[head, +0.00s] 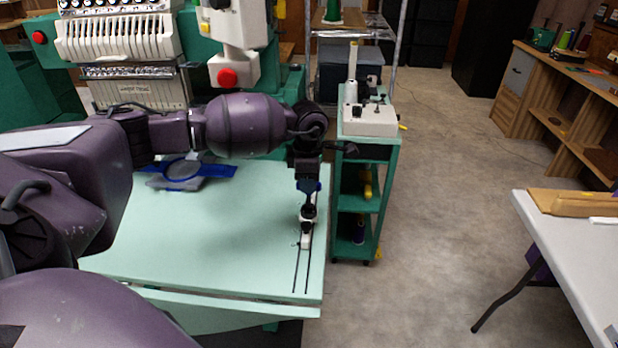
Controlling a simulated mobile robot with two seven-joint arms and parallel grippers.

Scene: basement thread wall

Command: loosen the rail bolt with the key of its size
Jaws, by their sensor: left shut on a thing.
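My left gripper (309,191) points straight down over the right part of the pale green table. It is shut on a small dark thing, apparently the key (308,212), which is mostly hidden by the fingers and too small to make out. Just below it, a white and black block (306,240) sits at the far end of the rail (301,270), seen as two dark parallel lines running to the table's front right. The rail bolt is not clearly seen; it seems hidden under the gripper and key. I cannot tell whether the key touches it. My right gripper is out of view.
The pale green table (210,245) is mostly bare. A blue hoop (183,171) lies at its back left, before the embroidery machine (122,38). A green cart (362,225) with a white device (371,120) stands close to its right. Open floor lies beyond, then a white table (585,265).

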